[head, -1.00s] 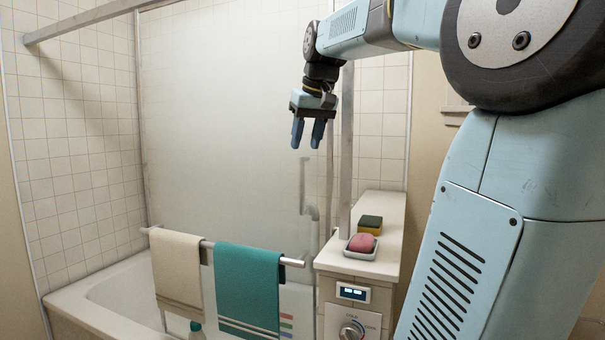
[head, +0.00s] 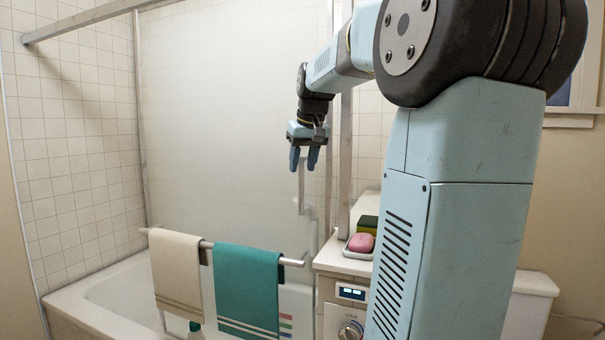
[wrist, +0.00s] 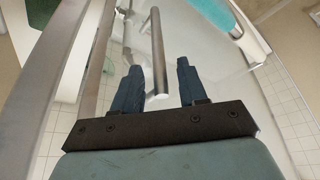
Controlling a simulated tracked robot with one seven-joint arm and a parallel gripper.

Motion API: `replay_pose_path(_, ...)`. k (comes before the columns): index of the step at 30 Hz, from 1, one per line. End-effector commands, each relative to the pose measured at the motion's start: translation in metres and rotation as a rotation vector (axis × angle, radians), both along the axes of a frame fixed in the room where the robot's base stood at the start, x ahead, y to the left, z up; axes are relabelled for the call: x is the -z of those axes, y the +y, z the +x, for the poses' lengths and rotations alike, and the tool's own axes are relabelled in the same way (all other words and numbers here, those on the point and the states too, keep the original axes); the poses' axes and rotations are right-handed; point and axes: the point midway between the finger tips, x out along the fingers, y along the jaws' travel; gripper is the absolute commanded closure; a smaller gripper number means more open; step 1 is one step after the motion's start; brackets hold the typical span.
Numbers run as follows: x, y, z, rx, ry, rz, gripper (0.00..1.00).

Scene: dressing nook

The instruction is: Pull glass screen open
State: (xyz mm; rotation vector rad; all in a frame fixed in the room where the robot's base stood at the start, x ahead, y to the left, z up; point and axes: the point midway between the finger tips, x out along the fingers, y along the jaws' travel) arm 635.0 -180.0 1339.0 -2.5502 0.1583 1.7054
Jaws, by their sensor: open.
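The glass screen (head: 225,130) is a large frosted panel along the tub, framed by metal rails. A vertical bar handle (head: 301,187) shows on it near its right side. In the wrist view the handle (wrist: 156,60) is a grey metal bar whose end lies between my two fingertips, apart from both. My gripper (head: 304,160) points down at the handle's upper end with its blue fingers spread. In the wrist view my gripper (wrist: 160,80) is open and empty, with one finger on each side of the bar. How deep the fingers reach around it I cannot tell.
A towel rail (head: 292,262) carries a beige towel (head: 177,275) and a teal towel (head: 247,290) below my gripper. A ledge (head: 335,257) at the right bears a pink soap (head: 361,243) and a sponge (head: 368,223). The white tub (head: 95,290) is behind the towels.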

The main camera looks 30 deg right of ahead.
Motion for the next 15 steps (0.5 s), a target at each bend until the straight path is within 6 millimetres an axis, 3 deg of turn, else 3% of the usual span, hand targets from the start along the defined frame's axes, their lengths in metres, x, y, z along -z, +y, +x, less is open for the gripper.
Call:
replay_pose_path(6, 0.024, -0.001, 0.009, -0.001, 0.001, -0.001, 0.58)
replay_pose_path(15, 0.031, -0.001, 0.013, -0.001, -0.001, -0.001, 0.58)
